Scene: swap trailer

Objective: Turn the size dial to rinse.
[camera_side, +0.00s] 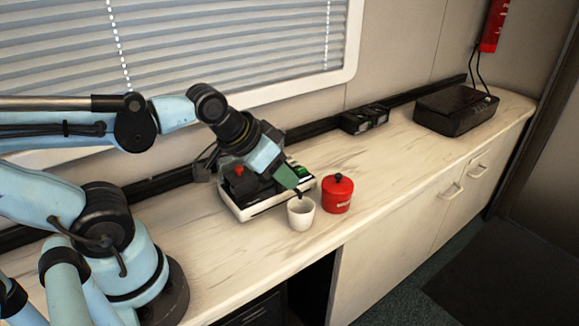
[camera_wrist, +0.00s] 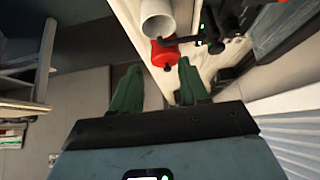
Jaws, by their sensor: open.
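A black machine on a white base (camera_side: 270,206) stands on the counter, with a small red part on its top and a green patch at its right. Part of it shows at the upper right of the wrist view (camera_wrist: 228,22). I cannot make out the size dial or its markings in either view. My gripper (camera_side: 296,189) has green fingers and is open. It is in front of the machine's right side, just above a white cup, and hides part of the machine. In the wrist view the fingers (camera_wrist: 159,65) are apart with nothing gripped between them.
The white cup (camera_side: 301,216) stands in front of the machine; it also shows in the wrist view (camera_wrist: 157,18). A red lidded canister (camera_side: 338,196) is close to its right. A small dark device (camera_side: 364,119) and a black box (camera_side: 456,109) stand farther right. The counter between is clear.

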